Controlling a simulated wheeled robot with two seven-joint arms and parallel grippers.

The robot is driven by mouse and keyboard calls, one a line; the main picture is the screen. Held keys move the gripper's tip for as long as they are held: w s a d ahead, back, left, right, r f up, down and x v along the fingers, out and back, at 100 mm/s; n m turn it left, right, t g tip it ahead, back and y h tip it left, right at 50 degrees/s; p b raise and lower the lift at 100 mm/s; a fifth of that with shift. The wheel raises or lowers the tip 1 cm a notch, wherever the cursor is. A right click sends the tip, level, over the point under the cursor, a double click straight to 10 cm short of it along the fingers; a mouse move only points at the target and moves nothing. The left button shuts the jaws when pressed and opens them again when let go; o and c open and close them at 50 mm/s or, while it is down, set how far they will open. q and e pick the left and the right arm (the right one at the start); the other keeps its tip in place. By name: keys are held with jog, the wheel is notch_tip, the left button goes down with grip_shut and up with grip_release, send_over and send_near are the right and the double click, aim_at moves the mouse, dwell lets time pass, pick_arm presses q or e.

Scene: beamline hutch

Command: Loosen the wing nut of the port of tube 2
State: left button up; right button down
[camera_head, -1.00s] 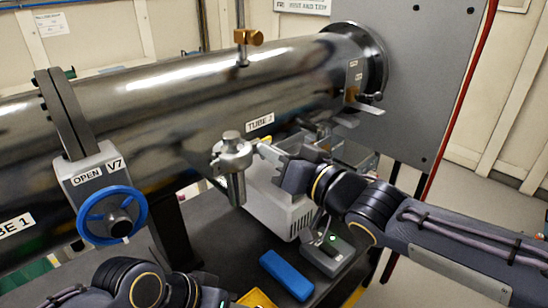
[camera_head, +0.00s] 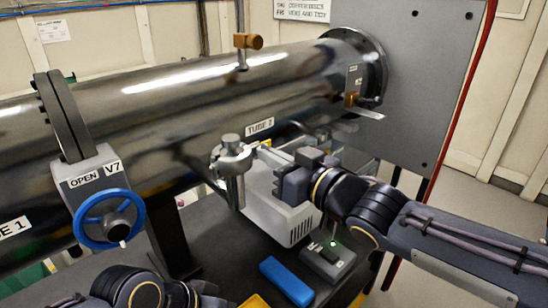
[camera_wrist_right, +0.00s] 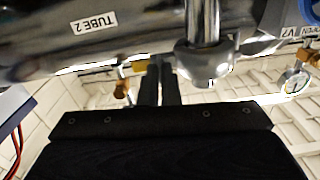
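The port of tube 2 (camera_head: 232,158) is a grey metal flange with a clamp around it and a cylinder hanging below, left of the TUBE 2 label. It also shows in the right wrist view (camera_wrist_right: 208,62). A small brass-coloured wing nut (camera_wrist_right: 141,67) sits at the clamp's side, mostly hidden by my fingers. My right gripper (camera_head: 272,154) reaches it from the right. In the right wrist view its fingers (camera_wrist_right: 157,62) are close together at the nut and seem shut on it; the contact itself is hard to see. My left arm's wrist shows at the bottom; its fingers are out of view.
Valve V7 with a blue handwheel (camera_head: 110,217) stands left of the port. A white box-shaped unit (camera_head: 275,214) is under the gripper. A blue block (camera_head: 286,281) and a small dark box with a green light (camera_head: 328,262) lie on the dark table.

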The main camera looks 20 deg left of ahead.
jog(key=c, duration=1.6)
grip_release()
jog(key=shift+c, duration=0.2)
